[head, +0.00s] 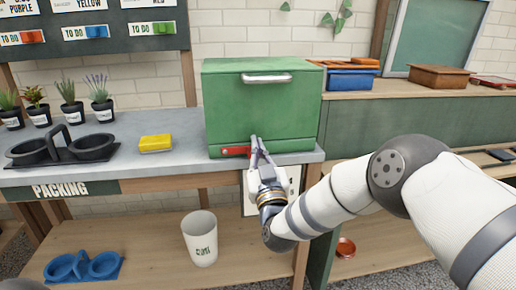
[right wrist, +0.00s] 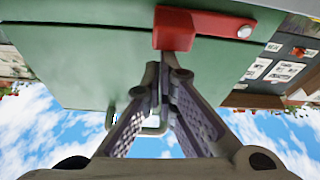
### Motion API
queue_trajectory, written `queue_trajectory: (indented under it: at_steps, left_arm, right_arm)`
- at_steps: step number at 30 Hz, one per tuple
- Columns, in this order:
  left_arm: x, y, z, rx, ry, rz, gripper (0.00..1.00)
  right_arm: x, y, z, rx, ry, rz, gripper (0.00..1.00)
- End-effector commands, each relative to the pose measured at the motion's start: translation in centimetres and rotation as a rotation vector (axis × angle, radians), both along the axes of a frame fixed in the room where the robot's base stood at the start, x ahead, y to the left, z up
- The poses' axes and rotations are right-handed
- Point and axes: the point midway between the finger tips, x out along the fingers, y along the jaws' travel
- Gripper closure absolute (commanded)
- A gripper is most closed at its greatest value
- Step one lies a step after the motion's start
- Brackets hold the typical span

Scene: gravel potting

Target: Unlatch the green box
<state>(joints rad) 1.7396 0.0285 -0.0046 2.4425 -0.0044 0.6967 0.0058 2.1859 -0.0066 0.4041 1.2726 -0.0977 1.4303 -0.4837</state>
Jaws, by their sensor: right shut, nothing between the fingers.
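The green box (head: 255,105) stands on the grey counter with its front closed. A silver handle (head: 267,78) runs along the top of its front. The red latch (head: 234,151) lies level across the lower front; in the right wrist view its arm (right wrist: 215,22) runs from a silver bolt to a red end block (right wrist: 174,28). My right gripper (head: 255,141) is shut and empty at the latch's right end. In the right wrist view its fingertips (right wrist: 163,75) are close to the end block; I cannot tell whether they touch. My left gripper is not in view.
A yellow sponge-like block (head: 155,143) and a black double holder (head: 62,150) stand left of the box. Several potted plants (head: 69,101) line the back. A blue bin (head: 350,80) sits right. A white bucket (head: 200,238) stands on the lower shelf.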

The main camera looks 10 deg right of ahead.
Motion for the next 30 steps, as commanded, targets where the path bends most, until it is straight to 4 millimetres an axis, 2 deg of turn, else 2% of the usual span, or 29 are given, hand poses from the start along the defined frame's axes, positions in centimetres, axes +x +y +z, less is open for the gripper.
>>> queue_trajectory:
  at_steps: [5,8,11,12,18,21,24,26,29,30]
  left_arm:
    - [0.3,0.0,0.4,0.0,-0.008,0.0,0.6]
    - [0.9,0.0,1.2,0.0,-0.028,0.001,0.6]
    - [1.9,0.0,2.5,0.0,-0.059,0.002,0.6]
    - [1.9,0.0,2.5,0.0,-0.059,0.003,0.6]
    - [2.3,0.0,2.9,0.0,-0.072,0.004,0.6]
    - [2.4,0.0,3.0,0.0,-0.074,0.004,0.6]
    - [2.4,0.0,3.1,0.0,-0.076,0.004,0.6]
    - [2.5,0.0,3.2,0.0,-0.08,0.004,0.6]
    - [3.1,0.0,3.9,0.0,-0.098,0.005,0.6]
    - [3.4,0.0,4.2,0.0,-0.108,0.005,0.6]
  right_arm:
    - [0.1,-0.1,0.7,-0.001,0.0,0.0,1.0]
    - [0.3,-0.5,2.8,-0.001,-0.007,-0.001,1.0]
    - [0.6,-1.1,5.6,0.0,-0.014,-0.002,1.0]
    - [-0.6,-0.9,4.3,-0.001,-0.001,0.002,1.0]
    - [-5.9,-0.9,1.9,-0.002,0.002,0.001,1.0]
    - [-7.6,-0.9,1.2,0.0,0.002,0.001,1.0]
    - [-8.6,-0.9,0.7,-0.001,0.003,0.002,1.0]
    - [-9.1,-0.9,-0.2,-0.003,0.038,0.01,1.0]
    - [-11.2,-1.0,-5.3,-0.01,0.236,0.055,1.0]
    - [-12.9,-1.3,-8.3,-0.013,0.359,0.076,1.0]
